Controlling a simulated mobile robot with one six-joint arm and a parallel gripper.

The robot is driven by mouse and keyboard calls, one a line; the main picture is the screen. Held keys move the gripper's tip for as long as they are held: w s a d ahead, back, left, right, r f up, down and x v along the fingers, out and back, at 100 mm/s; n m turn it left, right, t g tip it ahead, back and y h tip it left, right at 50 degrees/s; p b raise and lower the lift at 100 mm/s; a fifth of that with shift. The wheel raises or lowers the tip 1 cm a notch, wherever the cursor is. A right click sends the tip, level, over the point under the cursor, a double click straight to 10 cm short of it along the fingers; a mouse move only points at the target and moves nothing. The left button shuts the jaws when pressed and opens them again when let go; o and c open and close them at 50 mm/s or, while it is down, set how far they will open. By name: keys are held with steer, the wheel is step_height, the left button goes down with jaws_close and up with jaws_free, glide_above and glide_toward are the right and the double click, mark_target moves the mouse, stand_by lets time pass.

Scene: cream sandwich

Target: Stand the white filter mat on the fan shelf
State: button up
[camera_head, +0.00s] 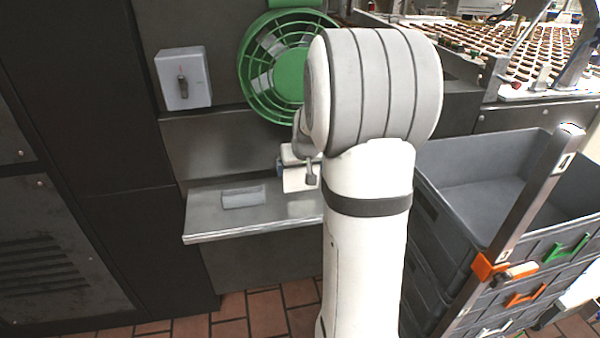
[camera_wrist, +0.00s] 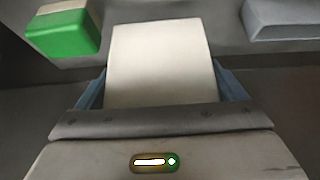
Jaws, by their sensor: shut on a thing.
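The white filter mat (camera_wrist: 160,55) is a flat pale piece between the two blue fingers of my gripper (camera_wrist: 160,75) in the wrist view. My gripper is shut on it, and the mat's far end sticks out past the fingertips. The fan shelf (camera_head: 205,222) is a grey metal ledge below the green fan in the head view. My gripper also shows in the head view (camera_head: 290,168), over the shelf's right part and largely hidden by my arm. I cannot tell whether the mat touches the shelf.
A grey block (camera_head: 243,197) lies on the shelf's left part; a grey block (camera_wrist: 283,18) is at upper right in the wrist view. A green block (camera_wrist: 66,30) is at upper left there. The green fan (camera_head: 275,65) and switch box (camera_head: 184,78) are behind; grey crates (camera_head: 470,165) stand right.

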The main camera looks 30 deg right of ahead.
steer(key=shift+f, duration=0.7)
steer(key=shift+f, duration=0.15)
steer(key=o, duration=0.7)
